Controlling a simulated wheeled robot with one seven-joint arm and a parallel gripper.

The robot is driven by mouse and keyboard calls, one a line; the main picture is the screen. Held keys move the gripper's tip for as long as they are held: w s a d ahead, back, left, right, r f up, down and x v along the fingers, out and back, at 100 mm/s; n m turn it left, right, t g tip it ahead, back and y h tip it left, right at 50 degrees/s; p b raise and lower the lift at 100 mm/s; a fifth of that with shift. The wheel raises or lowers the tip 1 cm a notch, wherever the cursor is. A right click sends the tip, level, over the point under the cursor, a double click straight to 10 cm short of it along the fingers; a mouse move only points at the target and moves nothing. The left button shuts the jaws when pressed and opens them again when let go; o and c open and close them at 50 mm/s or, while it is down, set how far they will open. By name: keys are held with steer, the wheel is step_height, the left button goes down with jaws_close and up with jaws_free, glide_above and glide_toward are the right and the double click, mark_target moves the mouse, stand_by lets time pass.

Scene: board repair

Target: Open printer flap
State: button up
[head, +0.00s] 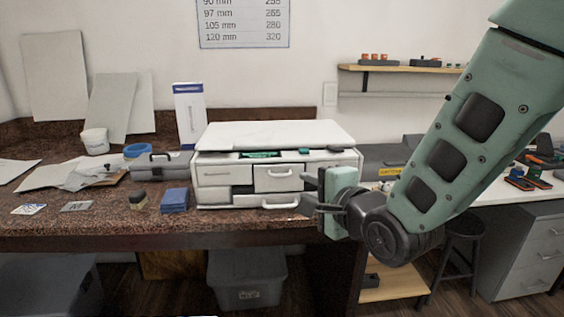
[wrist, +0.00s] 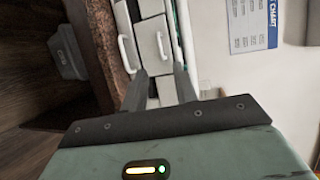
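The white printer (head: 275,133) stands on the granite counter, with a flat lid on top. Its front has several panels with handles. A middle panel (head: 277,179) has a handle, and a low handle (head: 280,205) sits near its base. My gripper (head: 308,193) is at the printer's right front corner, hiding part of that side. In the wrist view my gripper (wrist: 160,86) has its two fingers apart, with nothing visible between them but the printer front (wrist: 152,40) beyond. Two handles show ahead of the fingers. Whether a finger touches the printer cannot be told.
A grey bin (head: 247,277) stands below the counter. A stool (head: 462,245) is at the right.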

mark_target(280, 176)
steer(key=p+x, duration=0.1)
steer(key=x, duration=1.1)
steer(key=shift+p, duration=0.35)
jaws_close()
